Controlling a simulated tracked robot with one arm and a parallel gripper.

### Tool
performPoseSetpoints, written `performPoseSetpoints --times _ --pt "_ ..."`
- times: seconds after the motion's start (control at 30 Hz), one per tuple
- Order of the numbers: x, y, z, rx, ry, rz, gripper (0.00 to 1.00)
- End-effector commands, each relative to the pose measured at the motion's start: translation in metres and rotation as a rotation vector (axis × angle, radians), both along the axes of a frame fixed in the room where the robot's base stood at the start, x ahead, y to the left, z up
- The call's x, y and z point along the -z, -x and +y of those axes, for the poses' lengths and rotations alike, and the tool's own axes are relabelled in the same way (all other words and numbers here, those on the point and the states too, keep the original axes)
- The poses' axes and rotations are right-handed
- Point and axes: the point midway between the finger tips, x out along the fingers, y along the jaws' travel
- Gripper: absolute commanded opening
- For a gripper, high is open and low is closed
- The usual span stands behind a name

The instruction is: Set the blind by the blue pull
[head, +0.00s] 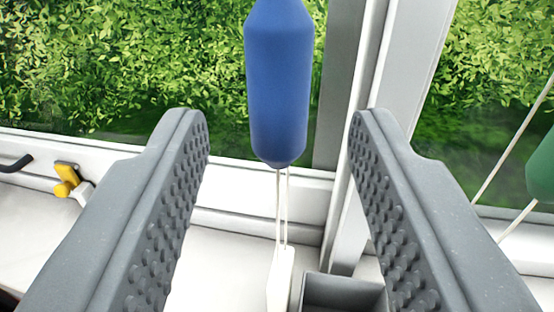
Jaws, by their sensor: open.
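The blue pull (279,95) hangs upright in the upper middle of the head view, its top cut off by the frame edge. Two thin pale cords run down from its lower end to a white piece (281,280) at the bottom. My gripper (279,125) is open, with one studded grey finger on each side of the blue pull in the picture. Gaps show between the pull and both fingers, and nothing is held. How far the pull is beyond the fingertips is hard to tell. The blind itself is not in view.
A green pull (541,170) with pale cords hangs at the right edge. A white window post (385,90) stands right of the blue pull. A grey box (343,292) is below it. A yellow-and-black item (68,182) and a dark hook (14,164) are at left.

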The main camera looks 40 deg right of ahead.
Motion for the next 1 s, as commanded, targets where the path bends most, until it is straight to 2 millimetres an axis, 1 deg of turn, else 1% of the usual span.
performPoseSetpoints --times 0.03,0.2,0.5,0.7,1.0 --pt "0.000 0.006 0.005 0.000 -0.001 0.001 0.42" --pt "0.001 0.025 0.022 -0.001 -0.002 0.002 0.42" --pt "0.000 0.054 0.046 0.000 0.000 0.000 0.42" --pt "0.001 0.063 0.053 0.000 0.000 0.000 0.42" --pt "0.001 0.065 0.055 -0.001 -0.001 0.001 0.42"
